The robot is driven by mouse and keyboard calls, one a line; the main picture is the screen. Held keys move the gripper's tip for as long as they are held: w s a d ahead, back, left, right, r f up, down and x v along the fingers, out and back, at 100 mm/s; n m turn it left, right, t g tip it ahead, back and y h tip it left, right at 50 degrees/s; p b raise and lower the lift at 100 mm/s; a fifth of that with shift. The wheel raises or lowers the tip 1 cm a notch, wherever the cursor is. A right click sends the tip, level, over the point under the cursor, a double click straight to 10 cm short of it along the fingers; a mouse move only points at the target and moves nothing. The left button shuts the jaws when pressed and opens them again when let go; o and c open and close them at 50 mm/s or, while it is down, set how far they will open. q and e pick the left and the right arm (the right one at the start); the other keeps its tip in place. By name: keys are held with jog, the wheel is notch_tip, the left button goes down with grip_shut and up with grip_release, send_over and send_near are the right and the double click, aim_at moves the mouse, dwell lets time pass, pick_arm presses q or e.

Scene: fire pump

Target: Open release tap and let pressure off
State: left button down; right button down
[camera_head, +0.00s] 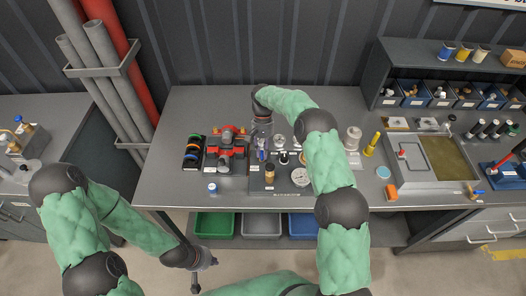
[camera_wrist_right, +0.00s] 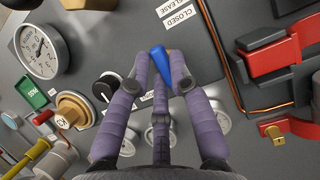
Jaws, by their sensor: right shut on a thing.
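The release tap has a blue handle (camera_wrist_right: 161,62), seen in the right wrist view beside a CLOSED label (camera_wrist_right: 178,16) and a partly cut-off RELEASE label. My right gripper (camera_wrist_right: 162,80) is shut on this handle, its fingers hiding part of it. In the head view my right gripper (camera_head: 262,147) reaches down over the panel in the middle of the bench. A round pressure gauge (camera_wrist_right: 42,50) is at the upper left of the wrist view; its reading is too small to tell. My left gripper (camera_head: 207,261) hangs low in front of the bench, away from the panel; its finger state is unclear.
A red pump unit (camera_head: 228,150) is left of the tap, with a copper pipe (camera_wrist_right: 228,75) running close by. A black knob (camera_wrist_right: 106,86) and a brass fitting (camera_wrist_right: 75,110) are also near. A sink-like tray (camera_head: 395,172) stands at the right. Bins (camera_head: 215,225) sit below the bench (camera_head: 170,120).

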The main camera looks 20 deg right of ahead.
jog(key=c, duration=1.1)
grip_release()
jog(key=v, duration=1.2)
jog(key=shift+f, duration=0.1)
